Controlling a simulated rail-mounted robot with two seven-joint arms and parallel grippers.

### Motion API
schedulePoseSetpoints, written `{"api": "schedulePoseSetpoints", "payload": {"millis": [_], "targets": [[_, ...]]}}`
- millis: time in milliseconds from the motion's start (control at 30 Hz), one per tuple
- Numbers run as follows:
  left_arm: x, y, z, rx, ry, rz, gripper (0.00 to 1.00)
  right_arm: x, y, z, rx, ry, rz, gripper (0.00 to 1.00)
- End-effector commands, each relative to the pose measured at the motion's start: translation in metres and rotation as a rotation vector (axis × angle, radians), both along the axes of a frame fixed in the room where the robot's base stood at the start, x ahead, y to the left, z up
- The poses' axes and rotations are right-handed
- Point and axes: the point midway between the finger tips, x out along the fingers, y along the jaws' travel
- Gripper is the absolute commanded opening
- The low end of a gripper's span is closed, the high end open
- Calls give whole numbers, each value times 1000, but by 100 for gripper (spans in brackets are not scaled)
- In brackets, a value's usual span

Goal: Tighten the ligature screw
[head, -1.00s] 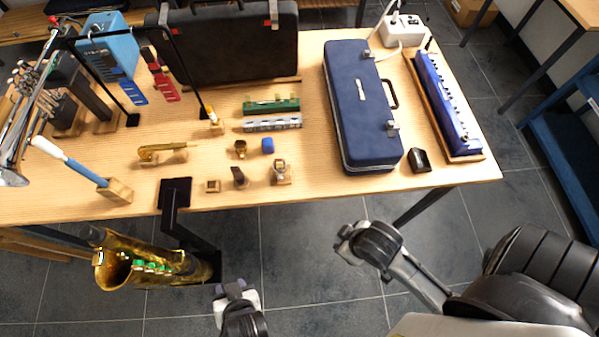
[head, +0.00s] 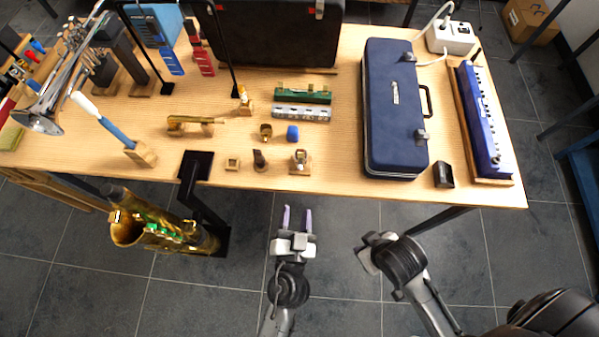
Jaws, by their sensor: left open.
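A small wooden stand holds a metallic piece (head: 300,158) near the table's front edge; it may be the ligature, but its screw is too small to make out. A small brass ring-like piece (head: 266,131) and a dark mouthpiece-like piece (head: 260,158) lie to its left. My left gripper (head: 297,218) is open and empty, its two purple fingers pointing at the table. It is in front of the table edge, below the stand in the picture and apart from it. My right gripper (head: 366,252) is further right, off the table; its fingers do not show clearly.
The wooden table (head: 340,185) has a clear front strip. A blue case (head: 393,125), a black block (head: 443,174) and a blue keyed instrument (head: 484,125) stand to the right. A saxophone (head: 165,230) hangs at the front left. A blue cap (head: 292,132) lies behind the stand.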

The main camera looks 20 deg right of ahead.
Motion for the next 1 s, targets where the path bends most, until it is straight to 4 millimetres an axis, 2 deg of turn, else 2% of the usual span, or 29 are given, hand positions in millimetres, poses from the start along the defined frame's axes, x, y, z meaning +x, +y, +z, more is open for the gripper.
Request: {"api": "schedulePoseSetpoints", "payload": {"millis": [100, 300, 500, 700, 1000], "targets": [[22, -12, 2, 2, -3, 0, 44, 0, 0, 2, 0, 0, 0, 44], [54, -29, 1, 3, -3, 1, 44, 0, 0, 1, 0, -1, -1, 44], [78, -42, 0, 2, -1, 1, 44, 0, 0, 0, 1, -1, -1, 44], [91, -49, 0, 1, 0, 1, 44, 0, 0, -1, 1, -1, -1, 44], [95, -51, 0, 1, 1, 2, 44, 0, 0, -1, 1, -1, -1, 44]]}}
